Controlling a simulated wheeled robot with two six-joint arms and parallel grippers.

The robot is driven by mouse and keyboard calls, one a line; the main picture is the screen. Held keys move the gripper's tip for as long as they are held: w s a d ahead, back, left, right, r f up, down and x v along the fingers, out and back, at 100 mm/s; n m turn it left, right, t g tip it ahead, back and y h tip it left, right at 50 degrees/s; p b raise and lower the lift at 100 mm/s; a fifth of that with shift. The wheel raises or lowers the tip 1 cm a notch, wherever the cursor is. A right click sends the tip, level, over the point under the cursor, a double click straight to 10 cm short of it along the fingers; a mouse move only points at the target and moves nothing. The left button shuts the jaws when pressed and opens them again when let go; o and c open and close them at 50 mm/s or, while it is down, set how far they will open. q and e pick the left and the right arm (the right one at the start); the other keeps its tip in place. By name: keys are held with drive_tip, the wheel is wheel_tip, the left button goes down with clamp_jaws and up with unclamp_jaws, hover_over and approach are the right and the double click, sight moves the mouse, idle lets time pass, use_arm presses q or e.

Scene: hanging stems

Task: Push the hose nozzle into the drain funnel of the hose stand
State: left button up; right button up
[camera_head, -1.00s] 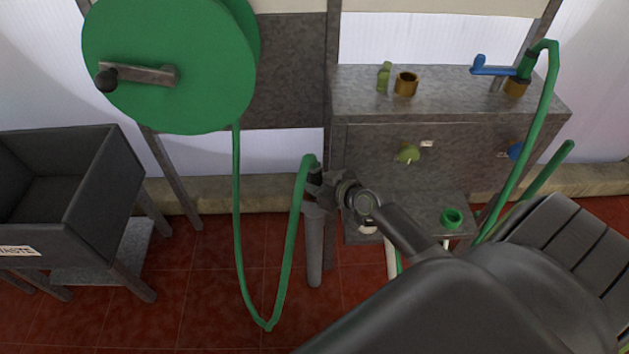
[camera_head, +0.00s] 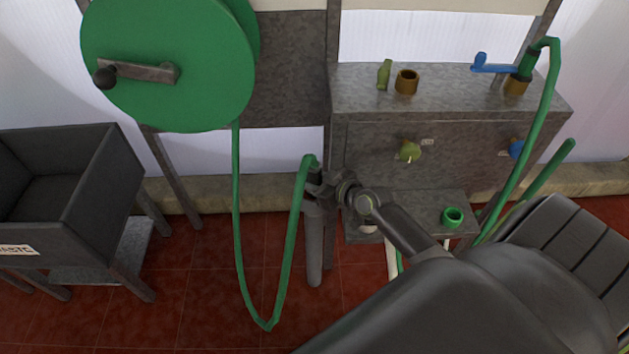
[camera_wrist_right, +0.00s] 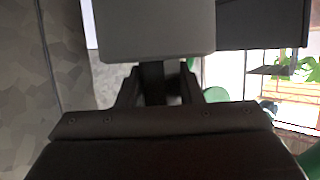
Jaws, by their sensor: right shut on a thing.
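The green hose (camera_head: 294,220) hangs from the reel, loops near the floor and rises to an end at my right gripper. My right gripper (camera_head: 316,188) is shut on the dark hose nozzle at that end, which is mostly hidden by the fingers. In the right wrist view a dark piece (camera_wrist_right: 154,84) sits between the fingers. A grey upright tube of the hose stand (camera_head: 314,250), apparently the drain funnel, stands directly below the gripper. The nozzle's tip is hidden, so I cannot tell how deep it sits. My left gripper is out of view.
The green hose reel (camera_head: 168,65) with its crank is at upper left. A dark waste bin (camera_head: 105,190) stands at the left. A grey cabinet (camera_head: 450,95) with brass fittings and a blue lever tap (camera_head: 490,66) is behind. A green ring (camera_head: 452,216) lies on its low shelf.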

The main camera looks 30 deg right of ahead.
drive_tip(key=o, duration=1.1)
drive_tip(key=shift+f, duration=0.1)
drive_tip(key=shift+s+d, duration=0.1)
drive_tip(key=shift+s, duration=0.15)
drive_tip(key=p+v, duration=0.1)
drive_tip(key=v, duration=1.6)
drive_tip(key=shift+w+p, duration=0.1)
drive_tip(key=shift+p, duration=0.2)
